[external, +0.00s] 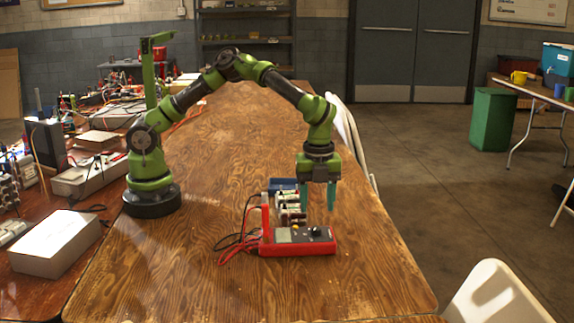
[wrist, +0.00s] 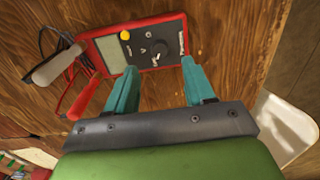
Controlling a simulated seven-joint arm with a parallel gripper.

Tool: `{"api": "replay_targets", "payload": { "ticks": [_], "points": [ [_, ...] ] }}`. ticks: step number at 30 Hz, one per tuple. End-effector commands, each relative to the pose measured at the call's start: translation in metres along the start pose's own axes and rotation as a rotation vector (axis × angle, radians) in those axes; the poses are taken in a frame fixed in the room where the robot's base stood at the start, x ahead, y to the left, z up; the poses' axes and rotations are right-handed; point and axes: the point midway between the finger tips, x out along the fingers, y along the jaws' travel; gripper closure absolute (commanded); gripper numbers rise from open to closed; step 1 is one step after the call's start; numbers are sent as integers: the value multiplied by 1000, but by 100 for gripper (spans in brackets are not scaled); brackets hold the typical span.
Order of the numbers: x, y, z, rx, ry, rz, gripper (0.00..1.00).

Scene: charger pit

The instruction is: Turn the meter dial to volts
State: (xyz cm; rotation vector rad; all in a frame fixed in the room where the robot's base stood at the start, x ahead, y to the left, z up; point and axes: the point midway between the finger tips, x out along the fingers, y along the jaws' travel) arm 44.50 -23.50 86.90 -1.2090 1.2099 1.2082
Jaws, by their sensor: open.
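The red meter (external: 297,247) lies face up on the wooden table, with a grey screen at its left and a dark face. It also shows in the wrist view (wrist: 143,66). Its black dial (wrist: 159,50) sits right of the screen; a yellow button (wrist: 125,35) is nearby. In the external view the dial (external: 315,232) is small and its setting cannot be read. My gripper (external: 317,207) points down, open and empty, its teal fingers apart above and behind the meter. In the wrist view my gripper (wrist: 160,75) has its fingertips near the meter's near edge, on either side of the dial. Contact cannot be told.
Red and black leads (external: 238,240) lie left of the meter. A row of small parts (external: 291,208) and a blue box (external: 284,186) stand behind it. A cluttered bench (external: 55,215) runs along the left. The table's front and right are clear.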

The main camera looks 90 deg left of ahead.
Motion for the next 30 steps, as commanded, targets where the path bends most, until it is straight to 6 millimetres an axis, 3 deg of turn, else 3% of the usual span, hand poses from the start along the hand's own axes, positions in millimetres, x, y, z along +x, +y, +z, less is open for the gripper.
{"api": "replay_targets", "payload": {
  "ticks": [3,9,21,23,30],
  "points": [
    [25,0,0,0,-1,4,47],
    [50,0,0,-1,0,2,47],
    [58,0,0,-1,0,0,47],
    [58,0,0,-1,0,0,53],
    [58,0,0,-1,0,0,90]
  ]
}}
